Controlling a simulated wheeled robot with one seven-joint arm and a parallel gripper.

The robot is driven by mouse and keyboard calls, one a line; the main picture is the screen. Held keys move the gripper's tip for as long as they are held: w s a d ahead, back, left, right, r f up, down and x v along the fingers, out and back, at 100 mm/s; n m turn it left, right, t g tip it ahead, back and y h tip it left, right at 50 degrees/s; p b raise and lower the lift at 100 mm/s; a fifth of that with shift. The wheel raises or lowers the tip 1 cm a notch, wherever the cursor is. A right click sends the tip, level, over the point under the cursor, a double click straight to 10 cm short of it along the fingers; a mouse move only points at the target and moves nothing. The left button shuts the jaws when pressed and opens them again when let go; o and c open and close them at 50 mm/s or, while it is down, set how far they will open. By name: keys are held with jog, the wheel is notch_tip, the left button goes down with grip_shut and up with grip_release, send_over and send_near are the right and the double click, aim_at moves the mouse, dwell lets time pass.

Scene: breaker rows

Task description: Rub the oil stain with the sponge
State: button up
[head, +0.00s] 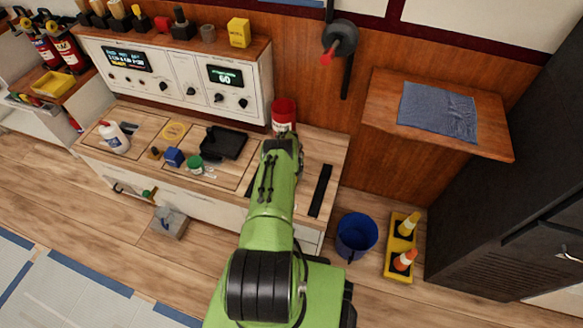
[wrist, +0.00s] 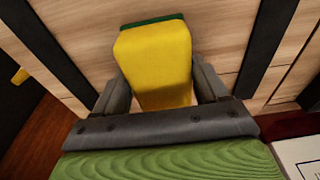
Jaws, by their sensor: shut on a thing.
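My gripper (wrist: 162,85) is shut on a yellow sponge (wrist: 155,55) with a green layer at its far end. In the wrist view the sponge sits between the two grey fingers, above a light wood surface with dark strips. I cannot tell whether it touches that surface. In the head view the end of my arm (head: 283,148) is over the right part of the workbench (head: 318,160), and the sponge is hidden behind it. I cannot make out the oil stain in either view.
A red container (head: 284,112) stands just behind my arm's end. A black tray (head: 223,143), a blue block (head: 173,157), a green-labelled jar (head: 195,164) and a white bottle (head: 114,138) are to the left. A blue bucket (head: 356,236) stands on the floor at right.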

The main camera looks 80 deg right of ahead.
jog(key=a+p, duration=0.2)
jog(key=a, duration=0.1)
jog(key=shift+w+a+f, duration=0.15)
jog(key=shift+a+f+p, duration=0.15)
jog(key=shift+a+p, duration=0.2)
jog(key=shift+p, duration=0.05)
jog(key=a+p, duration=0.3)
jog(key=shift+w+a+r, duration=0.15)
jog(key=shift+w+r, duration=0.05)
jog(key=shift+a+f, duration=0.15)
jog(key=shift+a, duration=0.05)
notch_tip(320, 180, up, 6)
jog(key=p, duration=0.5)
jog(key=shift+d, duration=0.3)
jog(key=shift+r, duration=0.25)
notch_tip(320, 180, up, 3)
jog(key=shift+f+p, duration=0.1)
jog(key=shift+p, duration=0.65)
